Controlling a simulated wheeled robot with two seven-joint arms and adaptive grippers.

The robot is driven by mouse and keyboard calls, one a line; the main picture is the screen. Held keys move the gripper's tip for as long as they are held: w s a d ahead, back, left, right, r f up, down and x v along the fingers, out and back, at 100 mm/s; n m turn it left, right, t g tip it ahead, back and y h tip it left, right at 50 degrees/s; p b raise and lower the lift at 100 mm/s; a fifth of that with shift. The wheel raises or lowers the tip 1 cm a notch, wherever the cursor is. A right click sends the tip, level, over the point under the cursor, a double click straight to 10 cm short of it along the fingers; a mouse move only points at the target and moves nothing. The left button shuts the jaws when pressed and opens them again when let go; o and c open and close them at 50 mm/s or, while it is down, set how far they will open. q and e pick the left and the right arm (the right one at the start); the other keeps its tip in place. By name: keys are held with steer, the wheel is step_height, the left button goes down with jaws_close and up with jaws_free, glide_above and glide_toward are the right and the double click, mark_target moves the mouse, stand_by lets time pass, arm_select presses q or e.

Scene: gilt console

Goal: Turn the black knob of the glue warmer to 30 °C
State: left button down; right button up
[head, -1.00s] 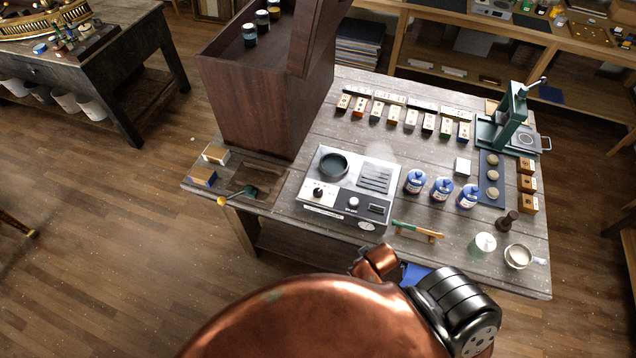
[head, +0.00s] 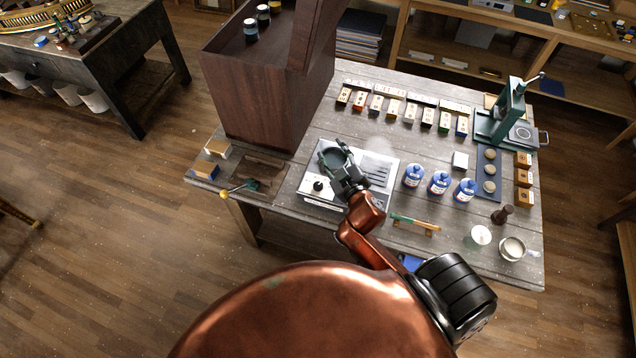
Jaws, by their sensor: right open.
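The glue warmer (head: 310,198) is a pale box on the wooden table, with a round dark well and slotted vents on top. Its black knob (head: 318,186) shows on the front left of its top, with a light mark on it. The scale around the knob is too small to read. My right gripper (head: 333,156) is open and empty above the warmer, over the round well. It is behind and slightly right of the knob, apart from it. My right gripper and wrist hide much of the well and the middle of the warmer's front. My left gripper is not in view.
A tall dark wooden cabinet (head: 262,100) stands close behind and left of the warmer. Blue-labelled jars (head: 439,183) stand to its right, and a green-handled tool (head: 414,222) lies on a small rest at front right.

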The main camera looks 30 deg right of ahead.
steer(key=w+a+r+n+t+y, duration=0.5)
steer(key=w+a+r+n+y, duration=0.1)
steer(key=a+r, duration=0.45)
steer(key=a+r+n+g+y, duration=0.3)
steer(key=a+r+n+y, duration=0.1)
steer(key=a+n+y, duration=0.6)
steer(key=s+a+f+n+g+y, duration=0.25)
steer(key=a+f+n+g, duration=0.25)
steer(key=a+n+g, duration=0.4)
steer(key=n+g+h, duration=0.2)
steer(key=g+h, duration=0.6)
steer(key=h, duration=0.7)
glide_above(318, 185)
step_height(318, 185, down, 19)
steer(key=shift+d+f, duration=0.1)
steer(key=shift+f, duration=0.1)
step_height(318, 185, down, 7)
steer(key=shift+r+p, duration=0.2)
steer(key=shift+p, duration=1.05)
steer(key=shift+f, duration=0.4)
